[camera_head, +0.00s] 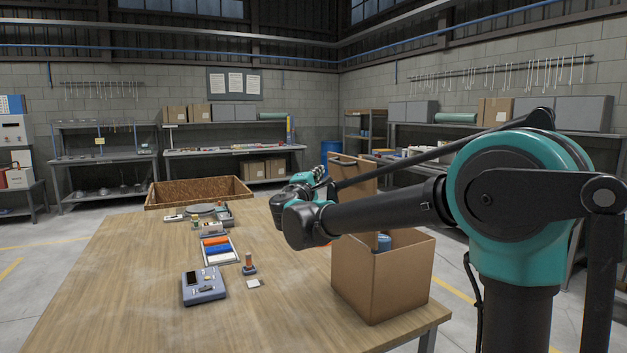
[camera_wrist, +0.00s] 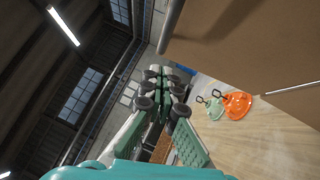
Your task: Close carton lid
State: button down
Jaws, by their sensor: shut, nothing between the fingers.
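The brown carton (camera_head: 385,290) stands on the right side of the table, with a blue-topped item (camera_head: 384,242) showing inside. Its lid (camera_head: 355,178) stands up, open, at the far side, with a dark slot near its top. My arm crosses in front and hides part of the carton and lid. My gripper (camera_head: 320,174) is at the lid's left edge in the head view; I cannot tell if it touches. In the wrist view my gripper (camera_wrist: 162,88) is shut and empty. A brown cardboard panel (camera_wrist: 245,42) fills the upper right there, beside the fingers.
The wooden table (camera_head: 130,290) holds a grey device (camera_head: 204,286), a tray of coloured items (camera_head: 218,250) and an open wooden box (camera_head: 198,190) at its far end. An orange item (camera_wrist: 237,104) and a green one (camera_wrist: 215,108) lie on the table in the wrist view. The front left is clear.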

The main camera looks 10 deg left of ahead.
aim_at(333, 162)
jog(key=shift+w+d+r, duration=0.3)
jog(key=shift+w+d, duration=0.25)
jog(key=shift+d, duration=0.25)
jog(key=shift+w+d+r, duration=0.25)
jog(key=shift+w+d, duration=0.25)
jog(key=shift+d, duration=0.3)
jog(key=shift+d, duration=0.1)
jog(key=w+d+m+g+y, duration=0.1)
jog(key=w+d+m+g, duration=0.2)
jog(key=w+d, duration=0.45)
jog(key=w+d+m+g+y, duration=0.1)
jog(key=w+d+m+g, duration=0.3)
jog(key=d, duration=0.7)
jog(key=w+d+f+m+g+y, duration=0.1)
jog(key=w+d+f, duration=0.3)
jog(key=f, duration=0.5)
jog(key=w+d+f+m+g+y, duration=0.2)
jog(key=w+d+f+g+y, duration=0.1)
jog(key=d+f, duration=0.4)
jog(key=shift+w+f+m+g+y, duration=0.3)
jog(key=shift+w+f+y, duration=0.4)
jog(key=shift+f, duration=0.5)
